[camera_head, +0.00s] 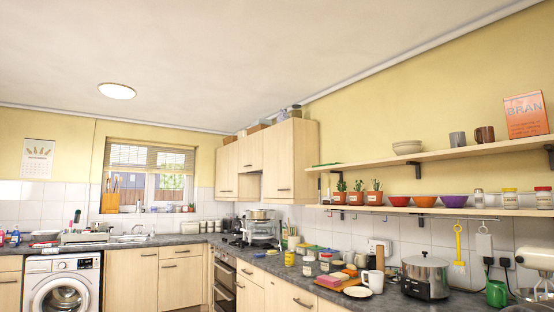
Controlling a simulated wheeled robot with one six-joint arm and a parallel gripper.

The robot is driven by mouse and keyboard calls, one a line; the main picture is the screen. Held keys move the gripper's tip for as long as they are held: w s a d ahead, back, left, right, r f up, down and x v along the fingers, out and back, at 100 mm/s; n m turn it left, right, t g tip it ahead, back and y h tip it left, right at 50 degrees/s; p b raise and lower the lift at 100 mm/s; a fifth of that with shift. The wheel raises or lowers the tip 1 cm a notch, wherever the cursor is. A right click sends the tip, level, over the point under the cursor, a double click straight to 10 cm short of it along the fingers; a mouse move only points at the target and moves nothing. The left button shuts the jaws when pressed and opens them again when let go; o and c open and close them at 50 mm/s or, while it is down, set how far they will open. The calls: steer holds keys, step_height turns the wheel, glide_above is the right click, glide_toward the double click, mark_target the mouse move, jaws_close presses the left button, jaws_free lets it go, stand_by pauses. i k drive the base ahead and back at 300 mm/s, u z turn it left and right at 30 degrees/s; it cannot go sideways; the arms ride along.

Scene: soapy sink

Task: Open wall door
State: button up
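Wall cabinets of pale wood hang on the right-hand wall near the corner. The nearest cabinet has a tall door (277,160) with a dark handle low on it, and it looks shut. A shorter door (250,153) sits beside it to the left and looks shut. A further tall door (227,165) is at the far left of the row and also looks shut. My gripper is not in view, so its state and its distance from the doors cannot be seen.
A dark worktop (218,238) runs below, crowded with jars, food and a slow cooker (425,277). Two shelves hold bowls and plants right of the cabinets. Boxes and pots stand on top of the cabinets (259,127). A washing machine (62,285) is at lower left.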

mark_target(278, 164)
steer(key=u, duration=0.1)
steer(key=i, duration=0.7)
steer(key=u, duration=0.5)
steer(key=i, duration=3.95)
steer(key=z, duration=0.5)
steer(key=i, duration=1.2)
steer(key=z, duration=0.15)
